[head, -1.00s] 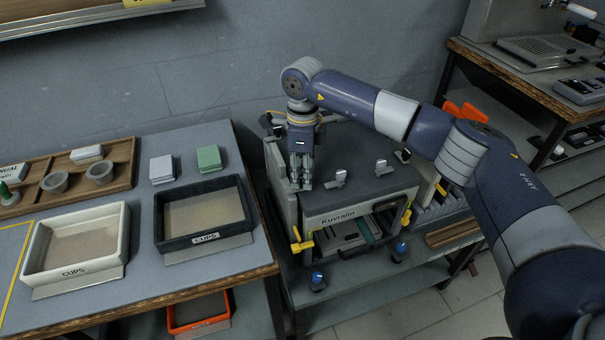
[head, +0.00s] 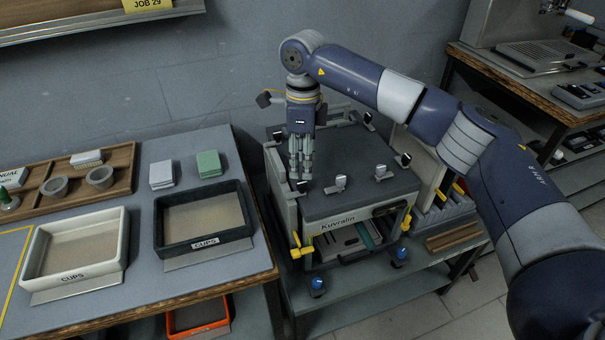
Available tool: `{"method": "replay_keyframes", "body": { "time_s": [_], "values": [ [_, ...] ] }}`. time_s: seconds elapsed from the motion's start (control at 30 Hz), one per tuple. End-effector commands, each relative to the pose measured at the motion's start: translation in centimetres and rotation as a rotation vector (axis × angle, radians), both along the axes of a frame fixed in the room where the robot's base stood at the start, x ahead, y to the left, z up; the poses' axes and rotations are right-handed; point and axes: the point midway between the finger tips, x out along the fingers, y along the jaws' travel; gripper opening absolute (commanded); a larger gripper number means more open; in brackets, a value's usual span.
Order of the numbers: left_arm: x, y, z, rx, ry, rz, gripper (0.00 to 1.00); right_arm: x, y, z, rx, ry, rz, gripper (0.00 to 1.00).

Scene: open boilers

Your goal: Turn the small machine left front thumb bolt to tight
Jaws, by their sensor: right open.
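The small machine (head: 390,201) is a grey box labelled "Kuvralin" with a dark top plate. Its left front thumb bolt (head: 303,187) sits at the top plate's left front corner, just below my right fingertips. My right gripper (head: 300,178) points straight down over that corner, open, with its fingers close together in this view. I cannot tell whether the fingertips still touch the bolt. My left gripper is not in view.
Yellow and blue handles stick out at the machine's front.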

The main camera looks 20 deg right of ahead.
Motion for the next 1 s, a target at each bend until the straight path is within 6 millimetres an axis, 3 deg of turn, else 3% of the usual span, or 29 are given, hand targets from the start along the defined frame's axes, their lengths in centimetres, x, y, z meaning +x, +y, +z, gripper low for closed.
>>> {"method": "replay_keyframes", "body": {
  "time_s": [0.13,0.33,1.0],
  "values": [
    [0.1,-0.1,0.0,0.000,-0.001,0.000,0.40,0.2,0.0,3.2,0.001,-0.003,0.000,0.41],
    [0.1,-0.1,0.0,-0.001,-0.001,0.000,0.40,0.3,-0.1,5.6,0.001,0.000,-0.001,0.41],
    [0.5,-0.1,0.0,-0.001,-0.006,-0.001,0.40,0.3,-0.1,6.1,0.000,0.001,0.000,0.41]
  ]
}}
